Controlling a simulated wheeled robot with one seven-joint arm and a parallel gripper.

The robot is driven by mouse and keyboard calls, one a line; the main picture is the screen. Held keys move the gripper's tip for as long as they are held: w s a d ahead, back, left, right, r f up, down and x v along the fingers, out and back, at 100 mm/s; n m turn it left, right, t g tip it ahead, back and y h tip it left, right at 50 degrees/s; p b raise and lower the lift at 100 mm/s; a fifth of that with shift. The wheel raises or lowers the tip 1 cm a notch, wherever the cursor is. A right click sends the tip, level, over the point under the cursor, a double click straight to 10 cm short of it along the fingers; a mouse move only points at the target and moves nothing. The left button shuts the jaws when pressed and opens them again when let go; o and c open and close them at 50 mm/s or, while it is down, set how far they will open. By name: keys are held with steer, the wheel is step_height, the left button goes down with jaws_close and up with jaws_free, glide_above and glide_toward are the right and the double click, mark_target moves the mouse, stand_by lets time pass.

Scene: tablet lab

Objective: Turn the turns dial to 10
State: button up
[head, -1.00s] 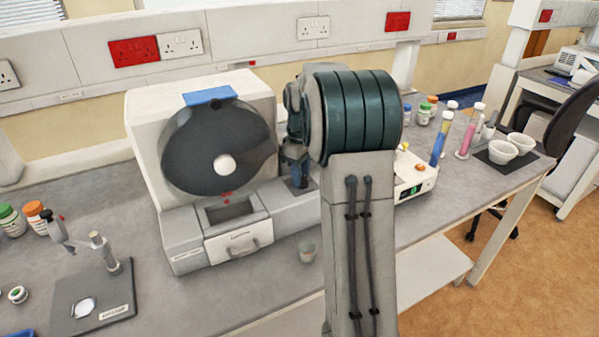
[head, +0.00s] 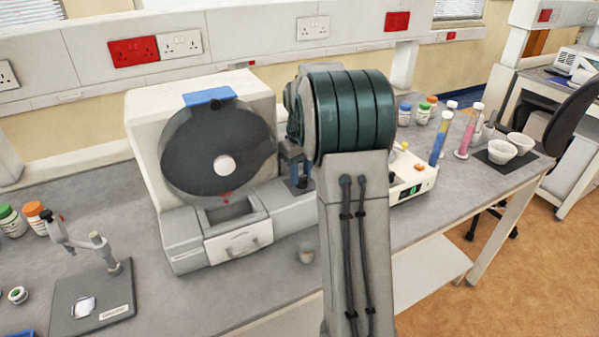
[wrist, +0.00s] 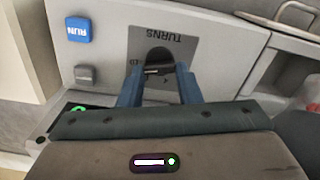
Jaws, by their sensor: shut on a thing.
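The turns dial (wrist: 157,55) is a dark round knob on a grey panel marked "TURNS", which appears upside down in the wrist view. My gripper (wrist: 158,76) has its blue fingers on either side of the dial and is shut on it. The dial's pointer and most of its scale are hidden or too small to read. In the head view, my gripper (head: 296,168) points down at the right part of the drum machine (head: 145,115), and my arm hides some of that area.
A blue RUN button (wrist: 78,29) and a grey button (wrist: 85,75) sit beside the dial. The machine has a large dark drum (head: 195,155) and a front drawer (head: 238,240). A white device (head: 412,180) is right of my arm.

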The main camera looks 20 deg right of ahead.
steer(key=o, duration=1)
step_height(320, 180, up, 14)
steer(key=shift+f, duration=0.1)
steer(key=shift+a, duration=0.1)
